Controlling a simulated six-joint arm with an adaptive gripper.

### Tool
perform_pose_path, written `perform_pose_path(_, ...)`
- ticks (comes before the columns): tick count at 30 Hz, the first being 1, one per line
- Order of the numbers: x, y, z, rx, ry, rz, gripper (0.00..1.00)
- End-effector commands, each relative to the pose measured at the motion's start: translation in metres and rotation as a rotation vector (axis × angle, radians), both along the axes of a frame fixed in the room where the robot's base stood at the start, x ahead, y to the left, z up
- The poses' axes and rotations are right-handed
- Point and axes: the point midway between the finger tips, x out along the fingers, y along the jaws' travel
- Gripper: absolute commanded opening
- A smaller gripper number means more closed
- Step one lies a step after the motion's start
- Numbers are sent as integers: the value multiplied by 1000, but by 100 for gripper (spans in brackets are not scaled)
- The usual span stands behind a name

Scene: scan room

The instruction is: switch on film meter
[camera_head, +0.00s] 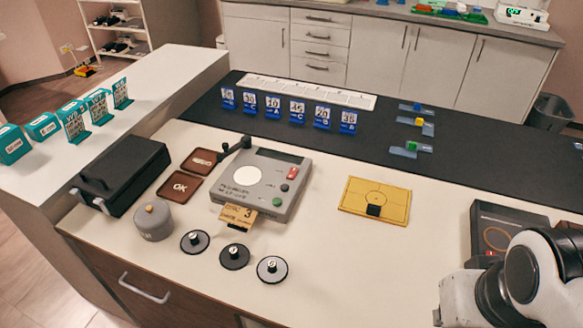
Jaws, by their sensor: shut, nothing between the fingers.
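The film meter (262,183) is most likely the grey box on the white worktop near the middle. It has a white round spot (248,176), a dark display strip (277,154) on top, a small red and white switch (292,173) at its right and a green button (278,202) at the front right corner. A black arm stands at its back left. The display looks dark; the switch's position is too small to tell. A tan tag marked 3 (240,213) is at its front edge. My arm shows at the lower right, well away from the meter; my gripper is not in view.
Brown trays (179,187), a black case (120,174), a grey round weight (153,221) and several numbered discs (234,257) surround the meter. Blue cards (297,110) stand behind on the dark mat (470,160).

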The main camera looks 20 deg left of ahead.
Motion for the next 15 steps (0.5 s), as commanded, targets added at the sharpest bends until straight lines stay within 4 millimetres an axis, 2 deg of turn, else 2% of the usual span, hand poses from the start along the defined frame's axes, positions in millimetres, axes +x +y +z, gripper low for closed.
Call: perform_pose_path(15,45,34,-15,-120,62,157,0)
